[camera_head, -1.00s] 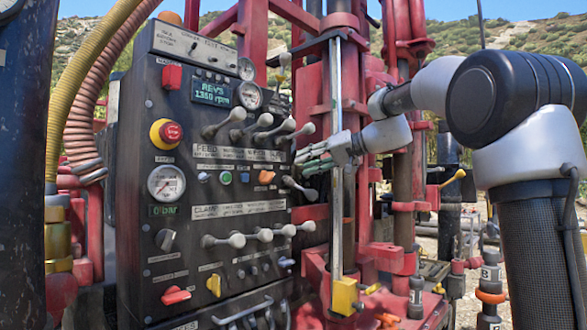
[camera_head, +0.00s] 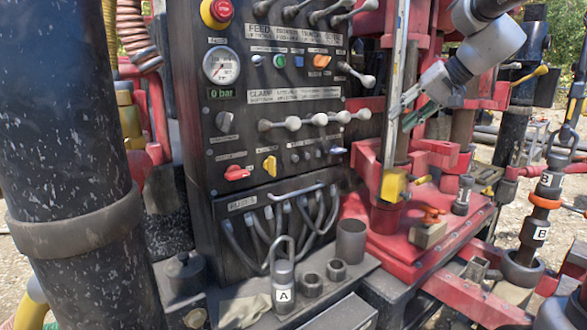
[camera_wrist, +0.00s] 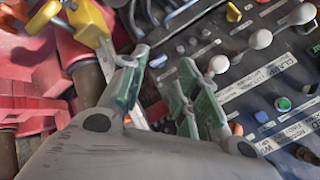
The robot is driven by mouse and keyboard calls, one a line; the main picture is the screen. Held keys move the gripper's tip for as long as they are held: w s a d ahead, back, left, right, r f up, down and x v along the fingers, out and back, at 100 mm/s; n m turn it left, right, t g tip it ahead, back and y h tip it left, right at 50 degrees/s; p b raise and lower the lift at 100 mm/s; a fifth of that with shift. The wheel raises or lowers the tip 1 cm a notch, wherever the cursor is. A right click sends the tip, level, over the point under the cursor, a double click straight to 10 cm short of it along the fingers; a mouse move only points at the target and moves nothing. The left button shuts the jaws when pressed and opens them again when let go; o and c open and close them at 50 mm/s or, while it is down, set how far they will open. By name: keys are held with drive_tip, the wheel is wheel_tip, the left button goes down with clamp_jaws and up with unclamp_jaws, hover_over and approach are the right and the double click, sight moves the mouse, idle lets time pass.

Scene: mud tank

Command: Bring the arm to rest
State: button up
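My arm reaches in from the upper right of the head view. My gripper (camera_head: 396,110), with greenish finger pads, hangs in front of the drill mast, close to the pale upright rail (camera_head: 397,90). In the wrist view my gripper (camera_wrist: 160,88) shows its two fingers apart, with a gap and nothing held between them. The black control panel (camera_head: 290,180) stands to the left of the gripper. Its white-knobbed levers (camera_wrist: 261,39) show beyond the fingers in the wrist view. I cannot tell how far the fingers are from the rail.
A yellow block (camera_head: 394,185) sits at the rail's foot on the red base (camera_head: 385,250). A dark cylinder marked A (camera_head: 284,287) stands on the lower ledge. A tool string marked B (camera_head: 544,205) stands at right. A thick black column (camera_head: 65,170) fills the left. Gravel lies open at right.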

drive_tip(key=s+d+f+h, duration=0.2)
drive_tip(key=s+f, duration=0.2)
drive_tip(key=s, duration=0.6)
drive_tip(key=s+d+f+n+g+h, duration=0.1)
drive_tip(key=s+f, duration=0.4)
drive_tip(key=s, duration=0.5)
drive_tip(key=s+d+f+n+g+h, duration=0.1)
drive_tip(key=s+d+f+h, duration=0.2)
drive_tip(key=s, duration=0.7)
wheel_tip(320, 180, down, 2)
drive_tip(key=shift+d, duration=1.1)
